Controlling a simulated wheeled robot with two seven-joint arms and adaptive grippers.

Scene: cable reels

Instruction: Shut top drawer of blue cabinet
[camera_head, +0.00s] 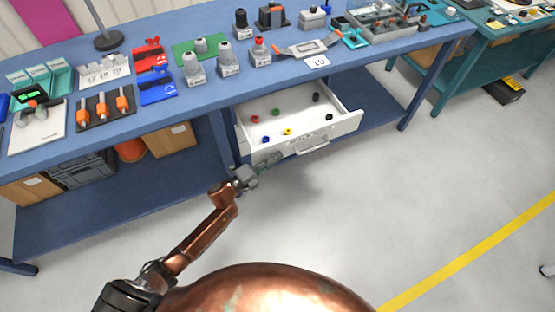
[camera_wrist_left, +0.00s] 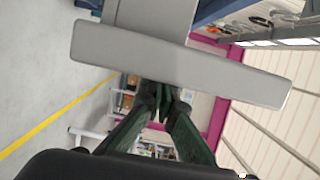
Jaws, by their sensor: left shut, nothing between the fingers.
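The white top drawer (camera_head: 345,122) of the blue cabinet (camera_head: 222,125) stands pulled out under the worktop. Its front has a grey handle (camera_head: 313,147) and a label. Several small coloured pieces lie inside it. My left gripper (camera_head: 270,160) is shut and empty, at the near left corner of the drawer front, to the left of the handle. I cannot tell whether it touches the drawer. In the left wrist view its dark green fingers (camera_wrist_left: 160,98) are together, below a pale grey slab (camera_wrist_left: 180,60) that I cannot identify. My right gripper is not in view.
The blue worktop (camera_head: 130,125) above carries several fixtures, tools and a card marked 10. Boxes (camera_head: 172,140) and a grey crate (camera_head: 82,170) stand on the lower shelf at left. The floor (camera_head: 400,200) before the drawer is clear. A teal bench (camera_head: 455,75) stands at right.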

